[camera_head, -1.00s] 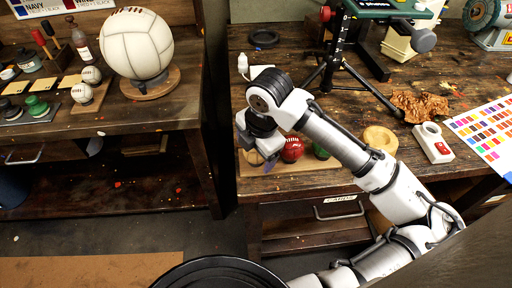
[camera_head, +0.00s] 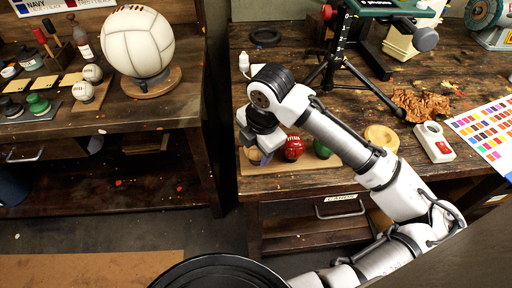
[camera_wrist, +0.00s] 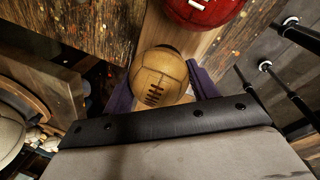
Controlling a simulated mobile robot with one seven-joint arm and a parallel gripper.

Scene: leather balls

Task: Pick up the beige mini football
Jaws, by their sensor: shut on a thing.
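The beige mini football (camera_wrist: 160,75) has dark laces and sits between the two purple fingers of my gripper (camera_wrist: 162,92) in the wrist view. The fingers are shut on it, one on each side. In the head view, my gripper (camera_head: 263,157) is over the left end of a wooden board at the bench's front edge. The ball (camera_head: 252,154) shows there only in part, behind my gripper and wrist. I cannot tell whether it is clear of the board.
A red ball (camera_head: 293,148) stands close to the right of my gripper, with a green ball (camera_head: 322,150) beyond it, partly behind my arm. A small white bottle (camera_head: 243,63) and a black tripod stand (camera_head: 335,60) are farther back. A gap separates this bench from the left one.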

